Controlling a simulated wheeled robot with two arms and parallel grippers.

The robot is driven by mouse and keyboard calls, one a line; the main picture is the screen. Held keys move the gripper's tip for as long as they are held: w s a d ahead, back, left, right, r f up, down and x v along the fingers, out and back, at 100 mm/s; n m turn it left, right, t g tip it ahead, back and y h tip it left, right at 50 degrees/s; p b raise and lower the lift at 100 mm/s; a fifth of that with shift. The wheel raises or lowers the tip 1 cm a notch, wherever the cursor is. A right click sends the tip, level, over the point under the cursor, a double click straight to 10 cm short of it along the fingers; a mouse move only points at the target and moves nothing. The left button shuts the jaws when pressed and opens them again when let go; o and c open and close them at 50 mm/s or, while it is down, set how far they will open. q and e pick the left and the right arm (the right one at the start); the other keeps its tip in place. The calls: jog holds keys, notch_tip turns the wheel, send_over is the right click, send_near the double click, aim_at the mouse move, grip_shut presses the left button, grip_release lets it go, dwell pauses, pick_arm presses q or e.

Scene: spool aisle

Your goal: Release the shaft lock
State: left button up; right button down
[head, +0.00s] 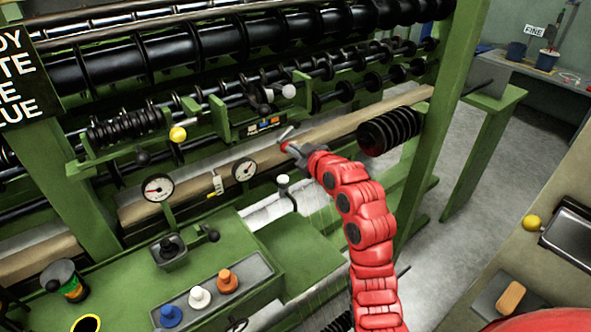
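My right arm comes up from the bottom in red, and its small gripper (285,136) is in front of the machine, below the bracket with the coloured label strip. Its fingers are too small to tell open from shut, and I see nothing clearly held. I cannot tell for sure which part is the shaft lock. Candidate levers on the green frame are a yellow knob (178,134) at the left, a white knob (289,91) on the bracket above my gripper, and a black knob (143,158) low on the left. My gripper looks apart from all three. My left gripper is out of view.
Black spooled rollers (140,55) span the machine. Two gauges (158,187) (244,169) stand below. A tray (262,265) holds blue, white and orange knobs. A black ribbed roll (390,131) is right of my gripper. Grey floor (460,210) is open at the right.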

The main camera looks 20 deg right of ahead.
jog(key=shift+w+d+f+n+t+h+b, duration=0.15)
jog(key=shift+f+n+b, duration=0.4)
jog(key=shift+b, duration=0.55)
jog(key=shift+d+f+n+t+h+b, duration=0.25)
jog(key=shift+n+b, duration=0.45)
jog(key=shift+b, duration=0.45)
jog(key=shift+w+d+f+n+t+h+b, duration=0.15)
jog(key=shift+f+n+b, duration=0.4)
jog(key=shift+b, duration=0.55)
jog(key=shift+d+n+b, duration=0.2)
jog(key=shift+n+b, duration=0.4)
jog(key=shift+b, duration=0.15)
